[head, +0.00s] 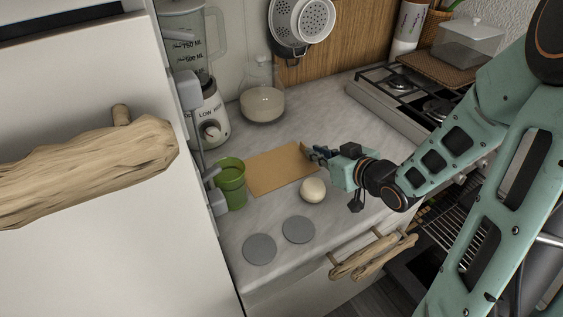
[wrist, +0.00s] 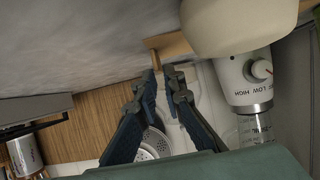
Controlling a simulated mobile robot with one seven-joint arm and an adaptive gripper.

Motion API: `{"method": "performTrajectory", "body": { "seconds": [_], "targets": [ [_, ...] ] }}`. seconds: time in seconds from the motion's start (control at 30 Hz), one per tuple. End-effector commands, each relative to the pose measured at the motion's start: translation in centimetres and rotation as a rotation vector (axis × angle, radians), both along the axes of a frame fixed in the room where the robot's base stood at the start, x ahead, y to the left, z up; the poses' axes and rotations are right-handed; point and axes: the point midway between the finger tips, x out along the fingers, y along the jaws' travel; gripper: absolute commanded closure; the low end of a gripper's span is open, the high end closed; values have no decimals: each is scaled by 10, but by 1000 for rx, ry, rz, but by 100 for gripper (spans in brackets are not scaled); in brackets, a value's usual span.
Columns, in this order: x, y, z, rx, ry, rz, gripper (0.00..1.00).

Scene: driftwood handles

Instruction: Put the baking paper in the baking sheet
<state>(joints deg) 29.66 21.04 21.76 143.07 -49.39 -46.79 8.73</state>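The baking paper appears to be the flat tan rectangle (head: 270,168) on the counter, with a small raised tab at its right end. In the wrist view the tan piece (wrist: 172,44) shows just beyond the fingertips. My gripper (head: 309,153) is at this right end, low over the counter. In the wrist view my gripper (wrist: 161,74) has a narrow gap between its fingers, with the tab at or between the tips; a firm hold is not visible. I cannot clearly identify the baking sheet; a dark flat surface (head: 412,266) shows low by the oven.
A pale dough ball (head: 313,190) sits just in front of my gripper. A green cup (head: 231,183), two grey discs (head: 260,249), a blender (head: 210,125) and a glass jar (head: 262,100) stand around the paper. The stove (head: 405,92) and oven rack (head: 436,205) are at right.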

Motion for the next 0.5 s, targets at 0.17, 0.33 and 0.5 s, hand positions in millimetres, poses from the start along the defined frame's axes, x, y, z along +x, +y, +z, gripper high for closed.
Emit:
{"method": "performTrajectory", "body": {
  "seconds": [0.17, 0.33, 0.5],
  "targets": [
    [13, 8, -8, 1, 1, 1, 91],
    [32, 21, -19, 1, 2, 2, 91],
    [41, 26, -23, 0, 0, 1, 91]
  ]
}}
